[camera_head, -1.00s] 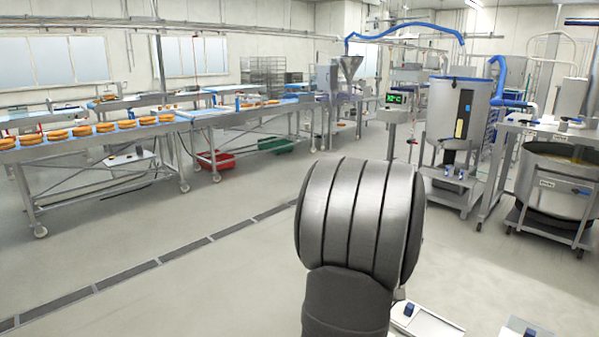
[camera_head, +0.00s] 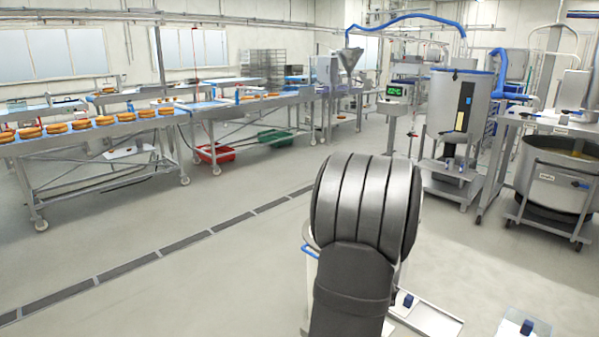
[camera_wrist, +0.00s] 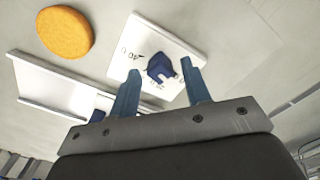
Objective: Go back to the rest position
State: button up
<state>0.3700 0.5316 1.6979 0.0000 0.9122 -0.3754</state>
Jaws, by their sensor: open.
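My gripper (camera_wrist: 160,66) shows in the wrist view as two blue fingers, spread apart with nothing held between them. Beyond the fingertips a small dark blue object (camera_wrist: 161,69) stands on a white plate (camera_wrist: 128,52) with dark markings. An orange-yellow round (camera_wrist: 65,32) lies at the upper left of the wrist view, apart from the fingers. In the head view my grey arm fills the lower middle and hides the gripper.
A white tray (camera_head: 436,322) with a blue piece (camera_head: 408,300) and a clear panel (camera_head: 512,328) lie at the lower right. A conveyor (camera_head: 75,143) with several rounds runs along the left. Steel vats (camera_head: 555,185) stand at right. Open floor lies between.

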jog(key=m, duration=1.1)
dwell(0.3)
jog(key=shift+m, duration=0.3)
